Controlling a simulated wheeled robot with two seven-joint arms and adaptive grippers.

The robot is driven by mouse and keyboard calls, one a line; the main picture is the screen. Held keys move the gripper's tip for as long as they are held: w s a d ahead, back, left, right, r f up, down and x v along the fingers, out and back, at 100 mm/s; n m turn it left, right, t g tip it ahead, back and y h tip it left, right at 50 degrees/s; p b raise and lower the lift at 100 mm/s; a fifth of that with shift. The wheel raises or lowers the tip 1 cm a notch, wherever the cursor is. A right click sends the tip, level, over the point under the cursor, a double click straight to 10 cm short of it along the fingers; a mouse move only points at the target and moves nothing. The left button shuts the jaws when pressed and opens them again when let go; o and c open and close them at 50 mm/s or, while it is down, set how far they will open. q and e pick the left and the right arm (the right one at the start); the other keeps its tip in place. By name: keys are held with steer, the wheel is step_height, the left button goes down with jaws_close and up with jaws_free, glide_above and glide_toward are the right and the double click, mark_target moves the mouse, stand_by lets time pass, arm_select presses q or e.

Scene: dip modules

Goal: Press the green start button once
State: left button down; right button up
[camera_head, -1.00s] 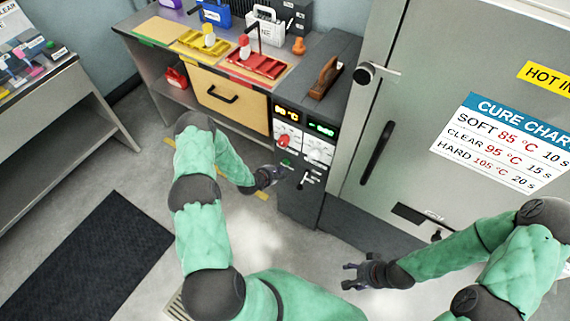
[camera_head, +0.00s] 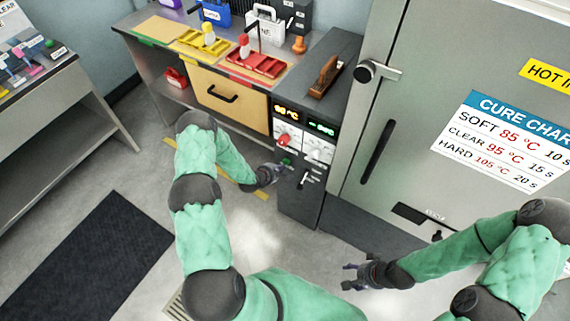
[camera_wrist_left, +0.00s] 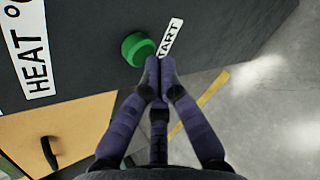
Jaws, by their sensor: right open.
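The green start button (camera_head: 286,161) sits low on the front of the dark control cabinet (camera_head: 297,205). In the left wrist view the green button (camera_wrist_left: 138,49) is round and raised, beside a white label (camera_wrist_left: 170,38) that reads "TART", its start hidden. My left gripper (camera_head: 277,170) is just in front of the panel; in the left wrist view its fingertips (camera_wrist_left: 159,66) are together, empty, just to the right of and below the button. I cannot tell whether they touch it. My right gripper (camera_head: 352,277) is open and empty, away from the cabinet above the floor.
A red knob (camera_head: 284,140), a white knob (camera_head: 315,153) and a small lever (camera_head: 303,180) are on the same panel near the button. A grey cure oven door (camera_head: 410,120) stands to the right. A workbench drawer (camera_head: 232,98) is to the left.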

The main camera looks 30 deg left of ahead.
arm_select(q)
steer(key=shift+w+b, duration=0.35)
steer(key=shift+w, duration=0.25)
stand_by(1.1)
steer(key=shift+s, duration=1)
steer(key=s, duration=0.1)
steer(key=s+p, duration=0.1)
steer(key=s, duration=0.3)
steer(key=shift+a, duration=0.25)
stand_by(0.6)
